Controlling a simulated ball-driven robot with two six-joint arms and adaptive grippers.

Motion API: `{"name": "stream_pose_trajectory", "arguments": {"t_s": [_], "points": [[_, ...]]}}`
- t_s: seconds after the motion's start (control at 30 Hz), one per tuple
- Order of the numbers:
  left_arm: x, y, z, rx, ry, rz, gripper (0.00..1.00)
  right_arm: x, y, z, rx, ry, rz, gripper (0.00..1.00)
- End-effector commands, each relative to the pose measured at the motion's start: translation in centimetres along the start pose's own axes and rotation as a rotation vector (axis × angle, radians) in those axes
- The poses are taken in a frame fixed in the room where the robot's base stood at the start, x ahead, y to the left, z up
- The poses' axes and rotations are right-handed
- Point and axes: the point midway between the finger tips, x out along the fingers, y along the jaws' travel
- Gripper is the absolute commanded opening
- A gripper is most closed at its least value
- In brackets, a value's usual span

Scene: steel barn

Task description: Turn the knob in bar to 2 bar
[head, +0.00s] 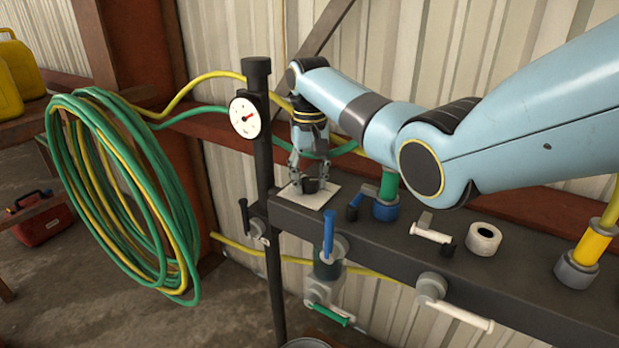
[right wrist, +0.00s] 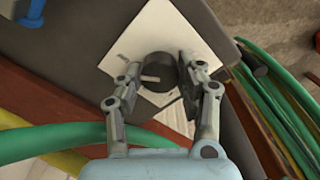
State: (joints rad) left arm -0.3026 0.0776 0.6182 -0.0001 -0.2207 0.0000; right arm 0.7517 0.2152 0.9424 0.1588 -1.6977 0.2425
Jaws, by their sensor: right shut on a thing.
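A dark round knob (head: 310,186) sits on a white square plate (head: 316,199) on the dark beam. My right gripper (head: 309,180) comes down on the knob from above and is shut on it. In the right wrist view the knob (right wrist: 156,66) lies between the two fingers (right wrist: 158,75), with a small pale pointer at its left edge. The plate (right wrist: 160,22) bears faint marks, too small to read. A round white gauge (head: 245,117) with a red needle hangs on the post to the left. Its scale is too small to read. My left gripper is not in view.
A blue fitting (head: 386,209) with a green hose stands just right of the plate. Several lever handles line the beam, one blue (head: 328,235). A white roll (head: 483,239) and a yellow fitting (head: 590,249) stand further right. Coiled hoses (head: 120,190) hang at left.

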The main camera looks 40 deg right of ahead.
Motion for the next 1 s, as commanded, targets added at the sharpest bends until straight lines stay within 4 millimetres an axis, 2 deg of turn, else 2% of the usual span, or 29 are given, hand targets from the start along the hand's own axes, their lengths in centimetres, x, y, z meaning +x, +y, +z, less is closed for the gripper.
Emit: {"name": "stream_pose_trajectory", "arguments": {"t_s": [0.37, 0.7, 1.0], "points": [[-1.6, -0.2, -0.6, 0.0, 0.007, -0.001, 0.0, -0.3, 0.0, 0.0, -0.122, 0.001, 0.0, 0.06], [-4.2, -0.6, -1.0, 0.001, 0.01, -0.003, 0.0, -0.4, -0.1, 0.0, -0.419, 0.001, -0.001, 0.06], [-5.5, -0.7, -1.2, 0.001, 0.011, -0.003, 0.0, -0.3, -0.1, -0.1, -0.686, 0.002, -0.001, 0.06]]}}
